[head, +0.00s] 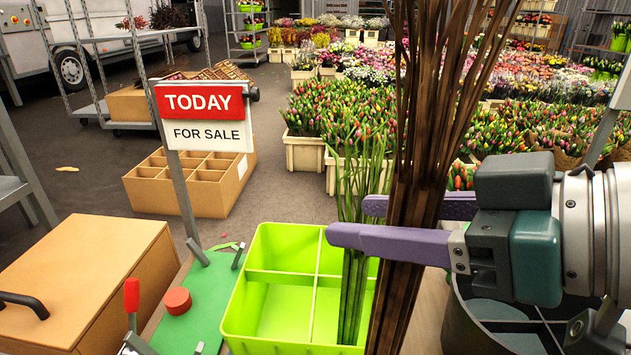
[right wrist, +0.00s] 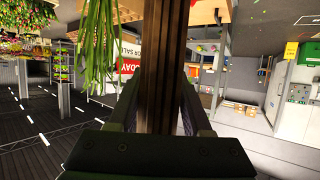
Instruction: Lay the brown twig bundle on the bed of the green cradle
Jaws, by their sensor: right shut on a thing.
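The brown twig bundle (head: 412,225) stands nearly upright, tilted slightly, in my right gripper (head: 352,220). The purple fingers are shut on it, one on either side; the right wrist view also shows the bundle (right wrist: 160,60) between them. Its top fans out past the upper picture edge and its lower end runs out at the bottom. A flat green board (head: 205,297) with grey posts, which looks like the green cradle, lies left of the gripper, apart from the bundle. A red round knob (head: 178,301) and a red-handled lever (head: 132,297) are on or beside it. My left gripper is not in view.
A lime green divided bin (head: 262,262) stands between board and bundle, with green stems (head: 352,290) in it. A dark round bucket (head: 470,325) is below my right gripper. A sign (head: 208,118) rises behind the board. A wooden box (head: 75,270) is at left.

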